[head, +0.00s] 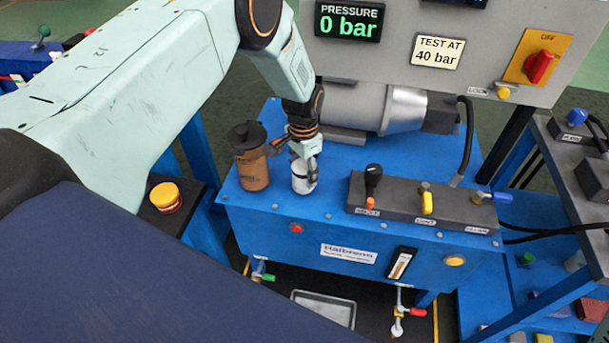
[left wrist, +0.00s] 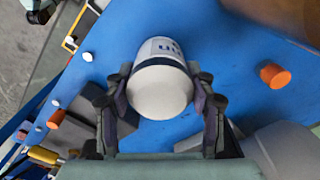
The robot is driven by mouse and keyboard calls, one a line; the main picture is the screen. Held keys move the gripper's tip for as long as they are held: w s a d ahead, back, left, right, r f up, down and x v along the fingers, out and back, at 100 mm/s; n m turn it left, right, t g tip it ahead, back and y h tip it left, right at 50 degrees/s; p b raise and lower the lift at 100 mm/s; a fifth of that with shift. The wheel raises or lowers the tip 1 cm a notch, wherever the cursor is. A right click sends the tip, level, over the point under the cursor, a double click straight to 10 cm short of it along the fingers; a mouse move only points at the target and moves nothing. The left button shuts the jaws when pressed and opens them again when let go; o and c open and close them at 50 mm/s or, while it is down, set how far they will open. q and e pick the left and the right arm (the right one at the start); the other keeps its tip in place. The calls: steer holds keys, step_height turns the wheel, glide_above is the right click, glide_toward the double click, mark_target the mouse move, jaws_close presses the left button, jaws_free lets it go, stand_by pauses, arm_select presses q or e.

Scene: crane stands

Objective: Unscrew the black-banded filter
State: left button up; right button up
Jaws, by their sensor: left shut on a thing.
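A white filter canister (head: 301,183) with dark markings stands upright on the blue bench top, left of centre in the head view. My left gripper (head: 305,166) comes down on it from above and is shut on it. In the left wrist view, its two dark fingers press the white canister (left wrist: 160,92) from both sides. My right gripper is not in view.
A grey valve block (head: 420,207) with black, yellow and blue handles lies to the right on the blue bench (head: 245,208). A silver motor housing (head: 365,107) stands behind. The panel display (head: 349,22) reads 0 bar. A red button (head: 296,228) is on the front face.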

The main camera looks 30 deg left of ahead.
arm_select(q)
steer(key=n, duration=0.4)
steer(key=shift+w+r+p, duration=0.15)
steer(key=shift+p, duration=0.2)
steer(key=shift+n, duration=0.6)
steer(key=shift+n, duration=1.1)
steer(key=shift+n+p, duration=0.4)
steer(key=shift+n, duration=1.1)
